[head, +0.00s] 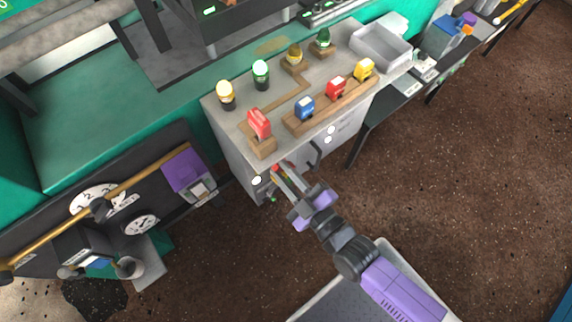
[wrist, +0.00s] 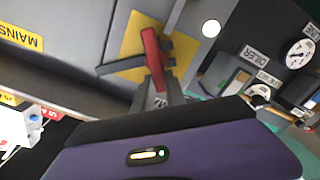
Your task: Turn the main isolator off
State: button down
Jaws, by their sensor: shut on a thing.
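The main isolator has a red handle (wrist: 153,58) on a yellow plate (wrist: 131,42), set in a grey panel face beside a "MAINS" label (wrist: 20,38). In the wrist view the red handle stands close to upright in the picture, leaning slightly. My gripper (wrist: 160,97) is shut on the handle's near end. In the head view my gripper (head: 281,174) is at the front of the grey cabinet (head: 235,150), below its top. Only a bit of red shows at the fingertips there; the fingers and cabinet edge hide most of the isolator.
On the cabinet top stand a red lever (head: 259,124), blue (head: 304,107), red and yellow blocks on a wooden strip, and several coloured lamps. A grey tray (head: 380,46) is at its far end. A dark panel with dials (head: 98,200) stands left. Open floor lies right.

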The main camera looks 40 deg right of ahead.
jog(key=n, duration=0.3)
jog(key=f+n, duration=0.1)
jog(key=n, duration=0.3)
jog(key=a+f+n, duration=0.1)
jog(key=n, duration=0.2)
jog(key=shift+a+f, duration=0.1)
jog(key=shift+n, duration=0.4)
jog(key=c, duration=1.4)
grip_release()
jog(key=shift+o, duration=0.2)
jog(key=s, duration=0.8)
jog(key=shift+b, duration=0.3)
jog(key=shift+w, duration=0.1)
